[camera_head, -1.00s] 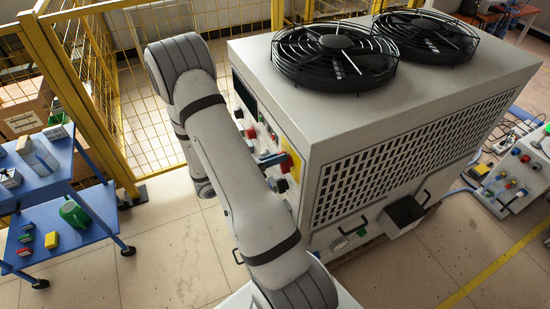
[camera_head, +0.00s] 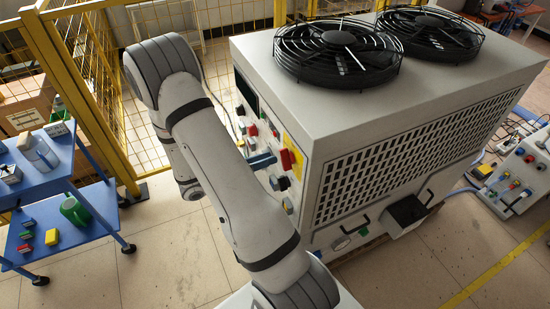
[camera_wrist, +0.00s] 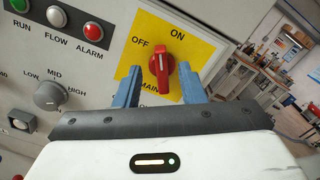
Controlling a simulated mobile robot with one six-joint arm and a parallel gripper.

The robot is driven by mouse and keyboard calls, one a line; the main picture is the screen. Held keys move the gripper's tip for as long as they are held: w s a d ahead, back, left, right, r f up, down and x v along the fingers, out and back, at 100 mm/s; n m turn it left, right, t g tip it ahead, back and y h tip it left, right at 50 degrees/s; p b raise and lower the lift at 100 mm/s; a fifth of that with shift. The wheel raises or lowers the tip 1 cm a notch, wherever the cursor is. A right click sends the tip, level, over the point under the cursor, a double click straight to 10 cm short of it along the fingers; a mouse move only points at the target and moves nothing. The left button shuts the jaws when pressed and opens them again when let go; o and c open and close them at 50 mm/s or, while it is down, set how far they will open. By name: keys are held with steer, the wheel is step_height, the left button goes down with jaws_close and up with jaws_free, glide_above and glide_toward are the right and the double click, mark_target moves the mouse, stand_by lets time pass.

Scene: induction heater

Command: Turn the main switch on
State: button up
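The main switch (camera_wrist: 162,64) is a red rotary knob on a yellow plate (camera_wrist: 195,45) marked OFF, ON and MAIN. In the head view the red knob (camera_head: 291,160) sits on the side panel of the big white machine. My gripper (camera_wrist: 159,87) is open and empty. Its two blue fingers point at the plate, one on each side and slightly below the knob in the wrist view. No contact with the knob shows. I cannot tell the knob's exact setting. In the head view my arm hides part of the panel, and one blue finger shows left of the knob.
RUN, FLOW and ALARM lamps (camera_wrist: 91,32) and a LOW-MID-HIGH dial (camera_wrist: 48,96) are left of the plate. The machine (camera_head: 400,150) has two fans on top. A blue cart (camera_head: 92,224) and yellow fence (camera_head: 110,110) stand left. Floor between cart and machine is clear.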

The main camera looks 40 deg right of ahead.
steer(key=v, duration=0.3)
steer(key=shift+a+b, duration=0.2)
steer(key=shift+b, duration=0.1)
stand_by(0.6)
steer(key=s+a+r+m+t+y+b, duration=0.1)
steer(key=s+a+r+m+t+y, duration=0.2)
steer(key=m, duration=0.7)
steer(key=s+a+r+m+t+y+b, duration=0.2)
steer(key=s+a+r+m+t+y, duration=0.2)
steer(key=s+a+r+m+y, duration=0.4)
steer(key=a+r+m+y, duration=0.2)
steer(key=a+m+y, duration=0.1)
steer(key=y, duration=0.3)
steer(key=shift+a+r+y, duration=0.3)
steer(key=shift+a+r, duration=0.1)
steer(key=shift+a, duration=0.5)
